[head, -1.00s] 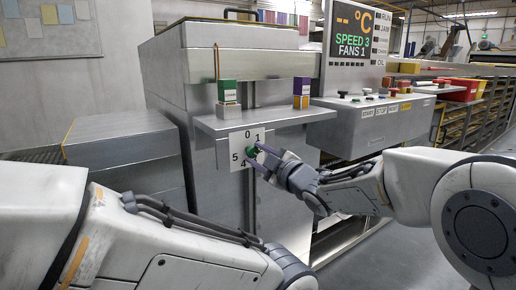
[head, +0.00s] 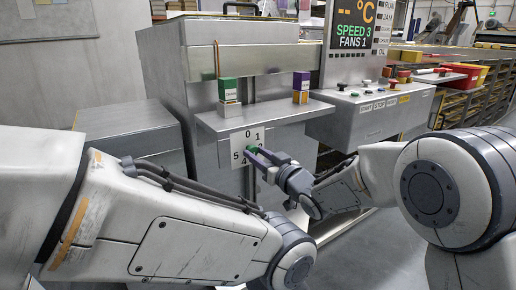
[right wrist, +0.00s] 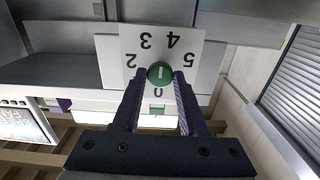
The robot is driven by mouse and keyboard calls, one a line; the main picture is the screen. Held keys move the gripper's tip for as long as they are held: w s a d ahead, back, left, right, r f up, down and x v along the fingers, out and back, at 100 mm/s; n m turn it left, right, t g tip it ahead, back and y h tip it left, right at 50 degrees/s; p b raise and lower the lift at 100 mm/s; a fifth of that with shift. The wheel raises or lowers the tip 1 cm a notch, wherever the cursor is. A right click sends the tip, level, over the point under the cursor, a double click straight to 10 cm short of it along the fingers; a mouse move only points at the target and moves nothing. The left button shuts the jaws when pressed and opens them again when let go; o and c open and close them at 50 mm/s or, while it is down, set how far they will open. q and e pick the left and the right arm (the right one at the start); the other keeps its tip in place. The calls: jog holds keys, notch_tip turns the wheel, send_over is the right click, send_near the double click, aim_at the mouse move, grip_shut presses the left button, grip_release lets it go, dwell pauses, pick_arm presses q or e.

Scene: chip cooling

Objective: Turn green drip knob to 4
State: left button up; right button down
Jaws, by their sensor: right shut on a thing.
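The green drip knob (head: 253,151) sits on a white number plate (head: 239,135) on the front of the steel machine. My right gripper (head: 256,155) is shut on the knob, one finger on each side. In the right wrist view the knob (right wrist: 160,73) lies between the fingertips (right wrist: 160,80), and the plate (right wrist: 112,55) appears upside down with 0, 2, 3, 4 and 5 readable; 1 is hidden there. A white line on the knob runs nearly vertical, between the 0 side and the 3–4 side; I cannot tell which end points. My left gripper is out of view.
A steel shelf (head: 285,112) juts out above the plate, with a green box (head: 228,92) and a purple box (head: 301,82) on it. The button console (head: 375,115) stands to the right, below a display reading SPEED 3, FANS 1. My left arm fills the lower left.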

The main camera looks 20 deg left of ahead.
jog(key=shift+m+p, duration=0.9)
jog(key=shift+m, duration=0.7)
jog(key=shift+f, duration=0.15)
jog(key=shift+c, duration=2.3)
grip_release()
jog(key=shift+s+d, duration=0.15)
jog(key=shift+d, duration=0.05)
jog(key=v, duration=1)
